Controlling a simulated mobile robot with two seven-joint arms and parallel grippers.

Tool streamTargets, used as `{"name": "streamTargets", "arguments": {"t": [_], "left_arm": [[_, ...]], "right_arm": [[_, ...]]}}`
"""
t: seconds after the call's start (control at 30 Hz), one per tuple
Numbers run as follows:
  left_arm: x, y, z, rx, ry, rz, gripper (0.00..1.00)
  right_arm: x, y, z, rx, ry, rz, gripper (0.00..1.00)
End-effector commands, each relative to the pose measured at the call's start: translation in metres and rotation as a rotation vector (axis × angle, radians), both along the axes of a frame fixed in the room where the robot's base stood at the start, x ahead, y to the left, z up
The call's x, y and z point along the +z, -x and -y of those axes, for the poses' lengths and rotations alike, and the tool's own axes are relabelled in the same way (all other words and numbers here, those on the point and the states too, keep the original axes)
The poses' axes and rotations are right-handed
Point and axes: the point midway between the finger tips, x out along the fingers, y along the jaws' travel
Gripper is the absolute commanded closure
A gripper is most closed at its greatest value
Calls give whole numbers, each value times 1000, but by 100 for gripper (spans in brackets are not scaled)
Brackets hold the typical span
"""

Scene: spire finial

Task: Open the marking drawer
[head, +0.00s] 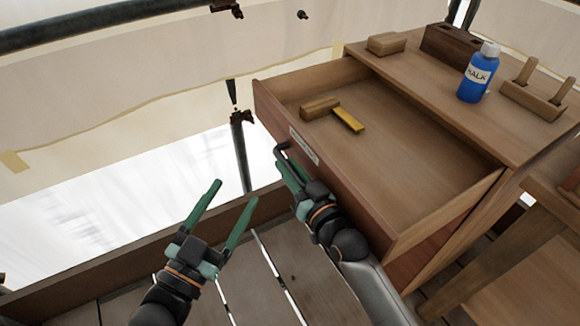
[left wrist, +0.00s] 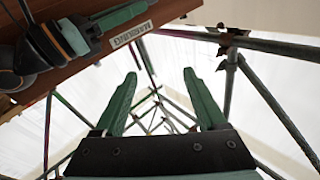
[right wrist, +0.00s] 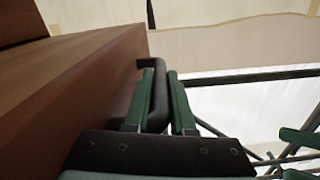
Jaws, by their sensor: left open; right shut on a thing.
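The marking drawer (head: 400,165) is pulled well out of the wooden cabinet in the head view. Its front carries a label (head: 304,146), which reads MARKING in the left wrist view (left wrist: 131,34). Inside the drawer lie a wooden block (head: 319,108) and a yellow piece (head: 349,120) beside it. My right gripper (head: 291,168) is shut on the dark drawer handle (right wrist: 158,95), with a finger on each side of it in the right wrist view. My left gripper (head: 236,207) is open and empty, left of the drawer front and apart from it.
On the cabinet top (head: 430,95) stand a blue chalk bottle (head: 475,80), a small wooden block (head: 386,43), a dark wooden block (head: 450,46) and a holder with two pegs (head: 533,100). Scaffold poles (head: 240,150) stand behind. A wooden table (head: 510,270) is at right.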

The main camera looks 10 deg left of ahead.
Motion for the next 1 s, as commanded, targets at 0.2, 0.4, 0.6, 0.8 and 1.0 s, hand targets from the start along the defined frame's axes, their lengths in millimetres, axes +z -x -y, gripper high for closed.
{"name": "streamTargets", "arguments": {"t": [0.2, 0.4, 0.6, 0.8, 1.0], "left_arm": [[0, 0, 0, 0, 0, 1, 26], [0, 0, 0, 0, 0, 2, 26], [1, 0, 0, 0, 1, 2, 26], [-26, -1, -1, 14, 3, -114, 26], [-73, 5, -3, 35, 0, -310, 26]], "right_arm": [[-1, 0, 0, 0, 0, -1, 60], [0, 0, 0, 0, 1, -1, 48], [0, 1, 1, 0, 0, 0, 48], [0, 15, 12, -1, 1, -2, 48], [1, 44, 31, 1, 3, -3, 48]]}}
